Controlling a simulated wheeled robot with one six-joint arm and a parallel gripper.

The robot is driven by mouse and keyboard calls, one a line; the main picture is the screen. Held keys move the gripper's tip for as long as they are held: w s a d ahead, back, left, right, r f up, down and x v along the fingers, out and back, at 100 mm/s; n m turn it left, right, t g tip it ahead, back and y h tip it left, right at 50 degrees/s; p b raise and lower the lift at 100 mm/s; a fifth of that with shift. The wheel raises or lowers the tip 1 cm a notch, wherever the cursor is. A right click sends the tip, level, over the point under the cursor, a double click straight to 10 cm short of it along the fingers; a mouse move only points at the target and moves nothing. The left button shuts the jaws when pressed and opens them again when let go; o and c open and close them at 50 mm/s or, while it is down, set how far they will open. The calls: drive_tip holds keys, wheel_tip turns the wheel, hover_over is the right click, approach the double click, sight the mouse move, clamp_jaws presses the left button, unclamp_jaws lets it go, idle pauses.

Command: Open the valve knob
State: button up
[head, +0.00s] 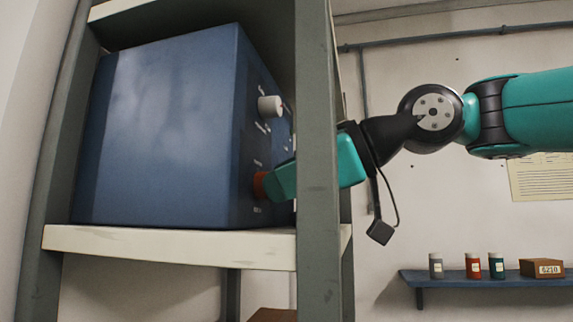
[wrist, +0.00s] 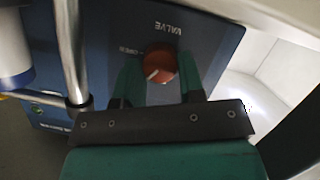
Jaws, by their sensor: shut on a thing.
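The valve knob (wrist: 160,62) is round and red-orange, with a pale pointer line on its face. It sits on the front panel of the blue box (head: 165,130), beside upside-down "VALVE" lettering in the wrist view. A smaller label, apparently "OPEN", lies to the left of the knob there. In the wrist view the pointer line slants to the lower left. My gripper (wrist: 159,76) has one green finger on each side of the knob and is shut on it. In the head view my gripper (head: 274,182) reaches the knob (head: 259,185) behind the shelf post, which hides part of it.
The grey shelf post (head: 318,160) stands close in front of my wrist. A pale knob (head: 270,106) sits higher on the panel. In the wrist view a metal bar (wrist: 72,55) is left of my fingers. A wall shelf (head: 470,281) holds small containers and a box.

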drive_tip(key=m+g+p, duration=0.1)
drive_tip(key=m+p, duration=0.1)
drive_tip(key=m+g+p, duration=0.1)
drive_tip(key=m+p, duration=0.1)
drive_tip(key=shift+w+d+m+g+y, duration=0.1)
drive_tip(key=shift+w+m+g+y, duration=0.1)
drive_tip(key=shift+m+g+y, duration=0.15)
drive_tip(key=m+g+y+p, duration=0.1)
drive_tip(key=m+g+p, duration=0.1)
drive_tip(key=m, duration=0.1)
drive_tip(key=shift+f+p, duration=0.2)
drive_tip(key=shift+p, duration=0.2)
drive_tip(key=shift+m, duration=0.35)
drive_tip(key=o, duration=0.9)
drive_tip(key=shift+o, duration=0.2)
